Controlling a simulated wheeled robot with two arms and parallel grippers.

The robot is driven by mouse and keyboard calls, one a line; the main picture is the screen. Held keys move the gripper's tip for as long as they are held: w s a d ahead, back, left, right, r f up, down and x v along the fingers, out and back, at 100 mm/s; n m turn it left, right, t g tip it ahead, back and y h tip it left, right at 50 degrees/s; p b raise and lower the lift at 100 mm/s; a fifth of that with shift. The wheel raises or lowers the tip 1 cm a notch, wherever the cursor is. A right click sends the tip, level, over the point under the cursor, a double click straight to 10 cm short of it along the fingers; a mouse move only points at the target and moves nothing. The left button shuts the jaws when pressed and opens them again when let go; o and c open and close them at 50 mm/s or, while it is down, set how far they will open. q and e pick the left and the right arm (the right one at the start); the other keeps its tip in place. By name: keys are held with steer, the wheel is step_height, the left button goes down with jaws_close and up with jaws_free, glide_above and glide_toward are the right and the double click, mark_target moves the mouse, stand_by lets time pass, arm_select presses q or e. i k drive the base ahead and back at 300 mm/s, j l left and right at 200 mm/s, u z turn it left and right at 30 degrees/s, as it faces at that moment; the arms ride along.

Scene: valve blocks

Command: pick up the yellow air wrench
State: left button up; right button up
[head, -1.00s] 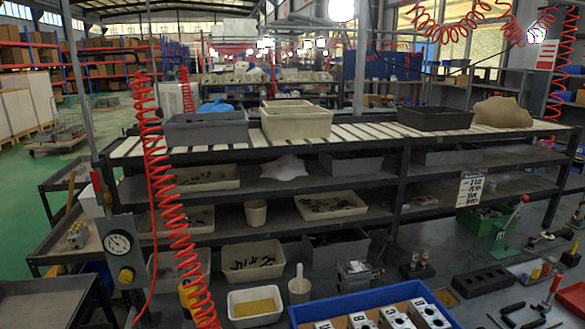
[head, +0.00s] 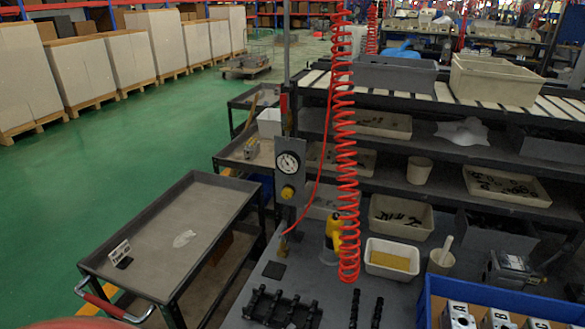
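The yellow air wrench (head: 333,229) stands on the grey workbench (head: 268,300), behind the red coiled hose (head: 345,150). The coil covers part of its right side, so its full shape is hard to make out. Neither of my grippers shows in the head view.
A grey cart (head: 170,235) with a red handle stands left of the bench. A cream bin with yellow contents (head: 392,257) sits right of the wrench. A blue crate (head: 500,296) of metal blocks is at the lower right. Black racks (head: 282,308) lie in front. Green floor is open at left.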

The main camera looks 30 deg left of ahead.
mark_target(336, 251)
steer(key=z, duration=1.9)
steer(key=i+l+u, duration=0.1)
steer(key=i+l, duration=0.3)
steer(key=i+l+u, duration=0.15)
steer(key=i+l, duration=0.25)
steer(key=i+l+u, duration=0.1)
steer(key=i+l, duration=0.25)
steer(key=l, duration=0.25)
